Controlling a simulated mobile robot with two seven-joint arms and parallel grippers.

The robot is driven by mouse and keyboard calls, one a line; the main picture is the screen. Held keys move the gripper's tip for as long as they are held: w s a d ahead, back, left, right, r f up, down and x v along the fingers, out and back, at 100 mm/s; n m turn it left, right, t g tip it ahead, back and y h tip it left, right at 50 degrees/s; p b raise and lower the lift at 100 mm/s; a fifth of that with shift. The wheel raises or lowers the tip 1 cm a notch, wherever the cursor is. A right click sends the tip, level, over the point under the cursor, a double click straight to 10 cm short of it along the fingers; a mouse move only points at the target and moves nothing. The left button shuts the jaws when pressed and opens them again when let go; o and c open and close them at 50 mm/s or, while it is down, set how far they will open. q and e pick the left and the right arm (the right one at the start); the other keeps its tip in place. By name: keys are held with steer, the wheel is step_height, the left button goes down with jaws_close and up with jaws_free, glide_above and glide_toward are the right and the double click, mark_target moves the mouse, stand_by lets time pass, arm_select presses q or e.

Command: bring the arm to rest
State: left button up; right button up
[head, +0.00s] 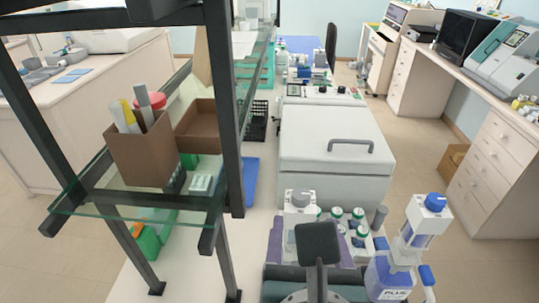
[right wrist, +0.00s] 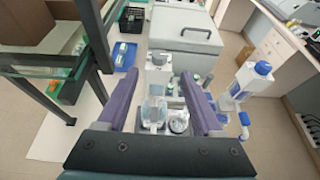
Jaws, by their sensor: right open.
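My right gripper (head: 312,232) is at the bottom of the head view, with its dark wrist toward me. In the right wrist view, the right gripper (right wrist: 160,76) shows two purple fingers spread wide apart, with nothing clamped between them. A white-topped dispenser bottle (right wrist: 155,105) stands in the view between the fingers; I cannot tell how near it is to them. My left gripper is in neither view.
A blue-capped dispenser bottle (head: 390,278) stands right of the gripper. Several green-capped bottles (head: 357,215) stand beyond it, before a large white lidded machine (head: 335,165). A dark-framed glass shelf (head: 140,200) holding a brown box (head: 142,155) rises at the left.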

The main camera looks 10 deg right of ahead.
stand_by(0.3)
steer(key=s+d+r+m+g+y+p, duration=0.1)
steer(key=s+d+r+m+g+p, duration=0.2)
steer(key=m, duration=0.7)
steer(key=s+d+r+m+g+y+p, duration=0.1)
steer(key=s+d+r+m+g+p, duration=0.1)
steer(key=s+m, duration=0.5)
steer(key=s+d+r+m+g+y+p, duration=0.2)
steer(key=s+d+r+m+g+p, duration=0.1)
steer(key=m, duration=1)
step_height(320, 180, up, 2)
steer(key=s+g+p, duration=0.1)
steer(key=s, duration=0.2)
steer(key=shift+d+r+m, duration=0.2)
steer(key=shift+d+m, duration=0.1)
steer(key=shift+d, duration=0.05)
steer(key=shift+c, duration=0.3)
